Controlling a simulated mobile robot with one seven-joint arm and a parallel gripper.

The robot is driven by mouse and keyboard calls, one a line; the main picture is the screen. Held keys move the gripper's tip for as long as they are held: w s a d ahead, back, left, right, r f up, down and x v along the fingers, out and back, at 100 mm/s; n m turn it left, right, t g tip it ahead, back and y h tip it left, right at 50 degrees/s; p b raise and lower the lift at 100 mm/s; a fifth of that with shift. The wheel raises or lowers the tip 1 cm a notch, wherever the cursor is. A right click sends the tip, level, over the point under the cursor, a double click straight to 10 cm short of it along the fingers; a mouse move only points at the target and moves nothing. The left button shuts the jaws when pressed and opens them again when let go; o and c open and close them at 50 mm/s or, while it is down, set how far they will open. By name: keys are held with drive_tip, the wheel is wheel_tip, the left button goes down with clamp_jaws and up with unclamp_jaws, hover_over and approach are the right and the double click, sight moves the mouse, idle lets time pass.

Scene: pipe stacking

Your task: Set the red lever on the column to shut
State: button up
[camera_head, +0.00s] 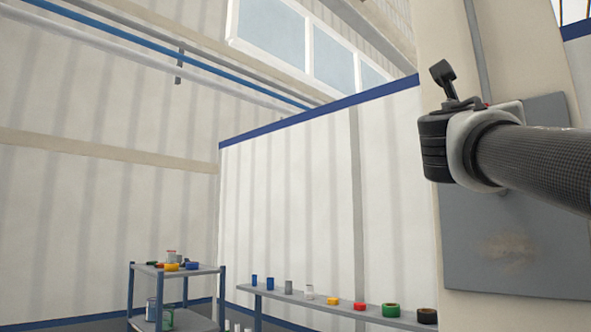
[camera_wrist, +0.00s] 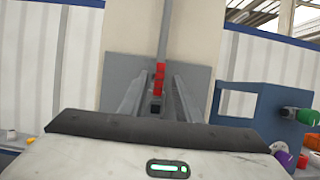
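The red lever (camera_wrist: 158,77) stands upright in the wrist view, in front of the grey plate (camera_wrist: 193,82) on the beige column (camera_wrist: 188,35). My gripper (camera_wrist: 162,88) is open, its two grey fingers pointing toward the plate. The lever shows in the gap between the fingers, and I cannot tell whether they touch it. A small dark block sits below the lever. In the head view the column (camera_head: 455,40) and grey plate (camera_head: 515,240) are at the right, and my arm crosses in front of the plate. The lever cannot be made out clearly there.
A blue panel (camera_wrist: 262,98) with a green fitting (camera_wrist: 304,116) stands right of my gripper in the wrist view. In the head view, a long shelf (camera_head: 335,306) holds several small cups and rolls. A cart (camera_head: 205,270) stands at the left.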

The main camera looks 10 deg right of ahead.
drive_tip(key=shift+p+x, duration=0.5)
drive_tip(key=shift+x, duration=1.6)
drive_tip(key=shift+f, duration=0.1)
clamp_jaws()
